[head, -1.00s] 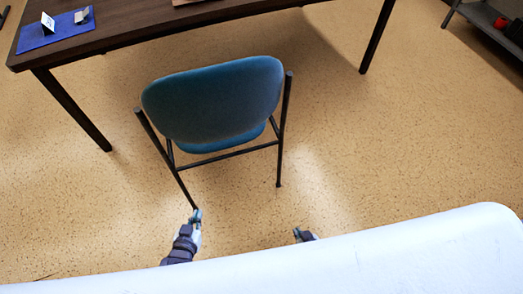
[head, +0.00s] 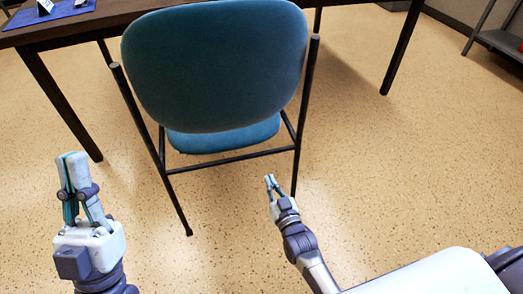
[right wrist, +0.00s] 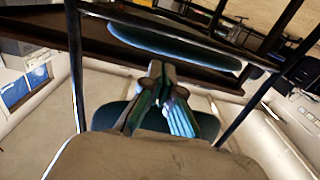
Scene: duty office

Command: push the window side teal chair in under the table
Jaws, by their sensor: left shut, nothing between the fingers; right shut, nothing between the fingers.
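The teal chair (head: 215,65) stands on the floor with its back toward me, its dark frame posts at both sides. The seat shows below the backrest. The dark table (head: 60,32) is just beyond it; the backrest hides part of the table edge, so I cannot tell how far the seat is under it. My left gripper (head: 70,160) is shut and empty, left of the chair and apart from it. My right gripper (head: 271,181) is shut and empty, low near the chair's right rear leg; contact cannot be told. It also shows in the right wrist view (right wrist: 160,68), with chair parts around it.
A blue mat (head: 75,10) with small items lies on the table at upper left. Table legs (head: 60,105) stand left and right of the chair. A grey shelf (head: 500,42) is at the far right. The speckled floor is clear around the chair.

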